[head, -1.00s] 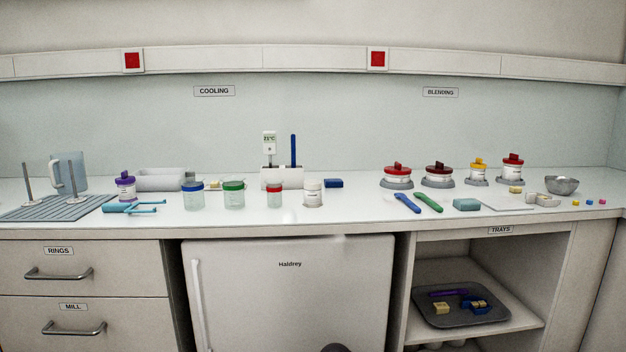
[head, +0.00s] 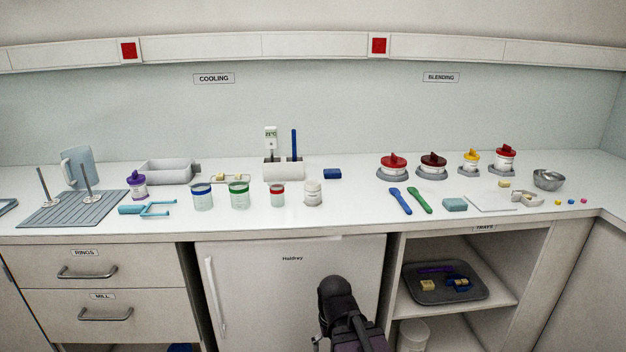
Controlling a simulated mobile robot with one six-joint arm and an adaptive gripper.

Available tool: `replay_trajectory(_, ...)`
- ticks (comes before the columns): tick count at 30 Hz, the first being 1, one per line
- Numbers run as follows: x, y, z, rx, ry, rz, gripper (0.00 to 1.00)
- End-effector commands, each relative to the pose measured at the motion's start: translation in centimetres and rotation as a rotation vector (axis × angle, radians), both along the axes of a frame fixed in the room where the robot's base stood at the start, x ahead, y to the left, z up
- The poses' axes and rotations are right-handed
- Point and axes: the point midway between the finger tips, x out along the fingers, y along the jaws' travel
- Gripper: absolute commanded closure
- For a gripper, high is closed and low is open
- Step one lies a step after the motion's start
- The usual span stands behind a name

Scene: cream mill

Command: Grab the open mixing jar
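I cannot clearly pick out an open mixing jar; no jar shows a plain open mouth at this size. A small white jar (head: 313,193) without a coloured lid stands mid-counter; whether its top is open or capped I cannot tell. Left of it stand jars with a red (head: 277,198), green (head: 239,198) and blue (head: 203,200) top. Under the BLENDING sign, several jars with red, dark red and yellow knobbed lids stand on grey bases, such as the bright red one (head: 393,163). My dark arm rises at the bottom centre, below the counter edge. My gripper's fingertips do not show.
Blue (head: 400,200) and green (head: 420,201) spatulas, a light blue block (head: 454,204) and a metal bowl (head: 548,179) lie at right. A drying mat (head: 70,209) and purple-lidded jar (head: 137,187) are at left. The counter's front strip is mostly clear.

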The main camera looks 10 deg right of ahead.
Motion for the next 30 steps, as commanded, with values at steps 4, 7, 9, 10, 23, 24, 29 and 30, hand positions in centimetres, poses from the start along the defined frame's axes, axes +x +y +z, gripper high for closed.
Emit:
replay_trajectory(4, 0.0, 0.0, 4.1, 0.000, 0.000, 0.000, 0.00)
replay_trajectory(7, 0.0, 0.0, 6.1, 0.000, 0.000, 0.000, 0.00)
replay_trajectory(9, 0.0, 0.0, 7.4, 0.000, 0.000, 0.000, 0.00)
replay_trajectory(10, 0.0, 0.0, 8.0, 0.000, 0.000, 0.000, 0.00)
replay_trajectory(23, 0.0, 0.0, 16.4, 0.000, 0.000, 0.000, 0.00)
replay_trajectory(24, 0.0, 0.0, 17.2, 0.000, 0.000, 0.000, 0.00)
replay_trajectory(29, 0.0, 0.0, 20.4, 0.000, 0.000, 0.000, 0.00)
replay_trajectory(30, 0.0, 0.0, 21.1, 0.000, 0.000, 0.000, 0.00)
